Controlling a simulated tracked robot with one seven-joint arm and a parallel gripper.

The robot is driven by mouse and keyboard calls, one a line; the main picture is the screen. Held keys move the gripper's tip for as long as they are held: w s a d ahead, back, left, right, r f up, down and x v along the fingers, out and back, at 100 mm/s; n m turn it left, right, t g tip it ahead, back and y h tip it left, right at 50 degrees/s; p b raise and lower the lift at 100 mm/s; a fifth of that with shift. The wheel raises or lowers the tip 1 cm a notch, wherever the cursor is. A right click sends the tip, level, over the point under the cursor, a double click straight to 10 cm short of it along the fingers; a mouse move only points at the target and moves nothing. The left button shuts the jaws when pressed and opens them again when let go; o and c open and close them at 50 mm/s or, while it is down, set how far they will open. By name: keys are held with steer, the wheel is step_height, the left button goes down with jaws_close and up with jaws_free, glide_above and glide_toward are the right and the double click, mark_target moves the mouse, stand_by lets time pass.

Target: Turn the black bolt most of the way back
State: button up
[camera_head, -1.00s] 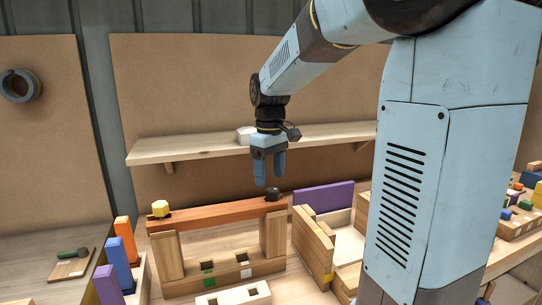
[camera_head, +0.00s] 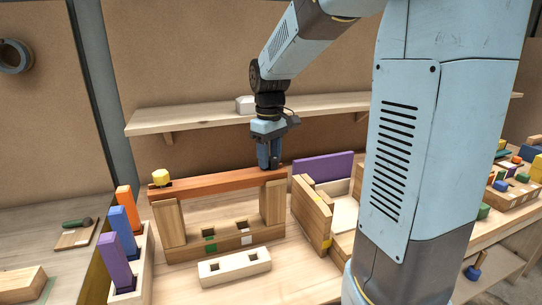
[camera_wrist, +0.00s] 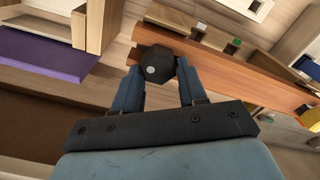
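The black bolt (camera_wrist: 157,65) has a dark faceted head with a pale dot on top. It stands at the right end of the orange-brown beam (camera_head: 216,182), which rests on two upright wooden posts. My gripper (camera_head: 270,167) points down at that end of the beam and hides most of the bolt in the head view. In the wrist view, the two blue fingers of my gripper (camera_wrist: 160,72) lie on either side of the bolt head. Whether they press on it or leave a slight gap, I cannot tell.
A yellow bolt (camera_head: 160,177) stands at the beam's left end. A purple board (camera_head: 323,170) and wooden walls (camera_head: 310,212) stand close on the right. A shelf (camera_head: 200,117) runs behind. A pale slotted block (camera_head: 234,267) lies in front.

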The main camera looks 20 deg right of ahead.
jaws_close()
steer(key=n, duration=0.4)
steer(key=shift+s+a+r, duration=0.1)
steer(key=shift+a, duration=0.05)
steer(key=n, duration=0.4)
steer(key=shift+s+r, duration=0.1)
steer(key=shift+a+n, duration=0.1)
steer(key=shift+n, duration=0.4)
steer(key=n, duration=0.6)
steer(key=shift+s+r+n, duration=0.15)
steer(key=shift+s+n, duration=0.15)
steer(key=shift+n, duration=0.1)
steer(key=shift+n, duration=0.4)
steer(key=n, duration=0.5)
steer(key=shift+s+r, duration=0.1)
steer(key=shift+s, duration=0.15)
